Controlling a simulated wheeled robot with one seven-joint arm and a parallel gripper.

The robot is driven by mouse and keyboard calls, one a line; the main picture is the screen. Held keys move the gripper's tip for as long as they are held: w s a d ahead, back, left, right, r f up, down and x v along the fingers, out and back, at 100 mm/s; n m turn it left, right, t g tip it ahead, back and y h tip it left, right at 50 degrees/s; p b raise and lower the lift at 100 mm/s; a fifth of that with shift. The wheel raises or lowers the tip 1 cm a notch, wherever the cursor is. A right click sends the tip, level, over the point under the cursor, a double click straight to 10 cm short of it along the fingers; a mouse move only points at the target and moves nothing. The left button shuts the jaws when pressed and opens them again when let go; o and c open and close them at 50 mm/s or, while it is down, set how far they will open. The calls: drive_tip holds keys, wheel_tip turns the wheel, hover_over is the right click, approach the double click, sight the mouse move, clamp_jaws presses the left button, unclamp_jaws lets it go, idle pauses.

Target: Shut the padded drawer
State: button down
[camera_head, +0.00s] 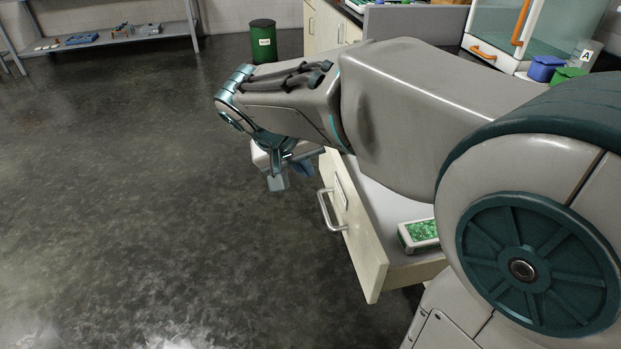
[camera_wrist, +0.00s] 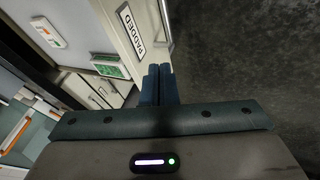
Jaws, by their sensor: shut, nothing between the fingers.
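The padded drawer (camera_head: 357,225) is pulled out from the cabinet, with a cream front and a curved metal handle (camera_head: 326,210). Its label reads PADDED in the wrist view (camera_wrist: 131,30). Inside it lies a white box with green contents (camera_head: 420,234); my arm hides part of the drawer. My gripper (camera_head: 282,178) is at the outer side of the drawer front, near its far end. In the wrist view its two fingers (camera_wrist: 159,84) are together with nothing between them, close to the front. I cannot tell whether they touch it.
A dark green bin (camera_head: 263,42) stands at the back. A low shelf (camera_head: 110,38) is at the far left. A glass-fronted cabinet (camera_head: 512,35) with orange handles, a blue tub (camera_head: 545,69) and a green tub (camera_head: 568,75) are at upper right. The floor left of the drawer is clear.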

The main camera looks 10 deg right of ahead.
drive_tip(key=w+a+f+b, duration=0.3)
drive_tip(key=t+h+b, duration=0.1)
drive_tip(key=b, duration=0.2)
approach(330, 186)
drive_tip(key=shift+x, duration=2.25)
drive_tip(key=shift+s+d, duration=0.1)
